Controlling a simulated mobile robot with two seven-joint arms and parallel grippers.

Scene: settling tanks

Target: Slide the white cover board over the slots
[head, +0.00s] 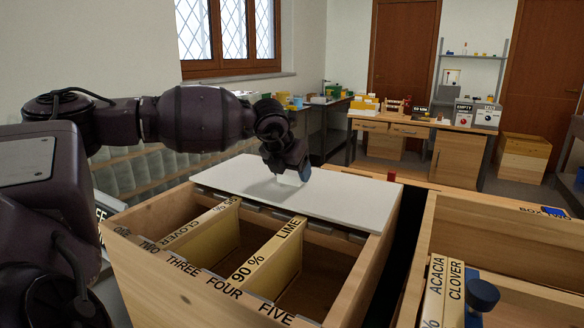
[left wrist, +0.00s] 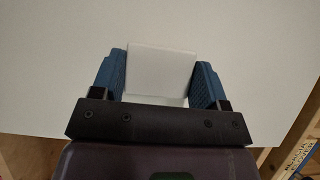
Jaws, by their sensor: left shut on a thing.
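The white cover board (head: 345,205) lies flat across the back part of an open wooden box (head: 190,292). The front part is uncovered, with slots lettered ONE to FIVE along its front edge. Two cream frames stand in the slots: a CLOVER one (head: 212,238) and a 90% LIME one (head: 272,258). My left gripper (head: 293,175) is over the board, its blue fingers (left wrist: 160,75) shut on a white block-shaped handle (left wrist: 160,68) on it. The board (left wrist: 45,60) fills most of the left wrist view. My right gripper is not in view.
A second wooden box (head: 500,240) stands at the right, with ACACIA and CLOVER frames (head: 445,290) and a dark blue knob (head: 482,294). A dark gap separates the boxes. A wooden desk (head: 415,135) with jars and boxes stands at the back.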

